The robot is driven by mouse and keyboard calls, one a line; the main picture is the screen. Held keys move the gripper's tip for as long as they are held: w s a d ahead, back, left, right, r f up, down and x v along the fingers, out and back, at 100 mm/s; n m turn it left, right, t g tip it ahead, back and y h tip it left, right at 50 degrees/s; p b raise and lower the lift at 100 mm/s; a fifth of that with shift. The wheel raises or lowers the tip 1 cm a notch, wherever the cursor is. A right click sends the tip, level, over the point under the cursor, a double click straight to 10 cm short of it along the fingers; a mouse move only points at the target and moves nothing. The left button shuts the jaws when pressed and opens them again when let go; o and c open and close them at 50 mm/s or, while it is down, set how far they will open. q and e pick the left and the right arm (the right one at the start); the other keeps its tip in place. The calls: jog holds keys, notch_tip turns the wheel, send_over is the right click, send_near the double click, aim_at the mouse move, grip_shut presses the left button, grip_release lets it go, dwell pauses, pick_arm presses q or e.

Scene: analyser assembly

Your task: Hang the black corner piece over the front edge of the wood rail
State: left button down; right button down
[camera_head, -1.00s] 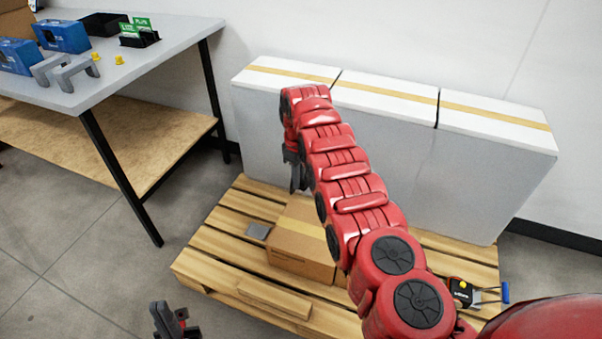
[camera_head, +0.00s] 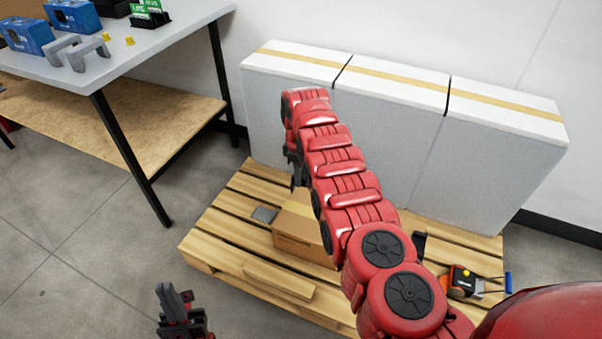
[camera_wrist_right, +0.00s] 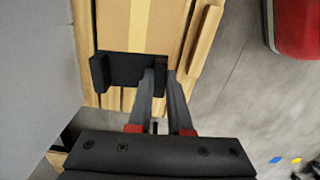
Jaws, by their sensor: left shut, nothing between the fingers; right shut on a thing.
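The black corner piece (camera_wrist_right: 128,70) shows in the right wrist view as a dark U-shaped part. My right gripper (camera_wrist_right: 160,75) is shut on its right end, above the cardboard box. In the head view my right gripper (camera_head: 297,176) is partly hidden by its red arm, and I cannot make out the piece there. The wood rail (camera_head: 277,281) appears to be the short light board along the pallet's front edge, in front of the box. My left gripper (camera_head: 178,302) is shut and empty, low in front of the pallet.
A taped cardboard box (camera_head: 302,239) and a small grey plate (camera_head: 264,214) sit on the pallet (camera_head: 222,236). A black item (camera_head: 419,246) and a tool with orange and blue parts (camera_head: 465,280) lie at right. White boxes (camera_head: 400,135) stand behind. A grey table (camera_head: 180,40) is at left.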

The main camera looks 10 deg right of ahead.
jog(key=shift+s+a+f, duration=0.1)
jog(key=shift+a+f, duration=0.05)
jog(key=shift+f, duration=0.15)
jog(key=shift+f+n, duration=0.15)
jog(key=shift+n, duration=0.15)
jog(key=shift+s+a+f+n, duration=0.1)
jog(key=shift+a+f+n, duration=0.2)
jog(key=shift+f, duration=0.2)
jog(key=s+a+f+n+b, duration=0.1)
jog(key=s+a+f+n, duration=0.2)
jog(key=f, duration=0.5)
jog(key=s+a+f+n+b, duration=0.2)
jog(key=s+a+f+n, duration=0.2)
jog(key=f+n, duration=0.3)
jog(key=s+a+f+n+b, duration=0.2)
jog(key=s+a+f+n, duration=0.2)
jog(key=f, duration=0.6)
jog(key=shift+s+a+n, duration=0.2)
jog(key=shift+a+n, duration=0.6)
jog(key=shift+r, duration=0.1)
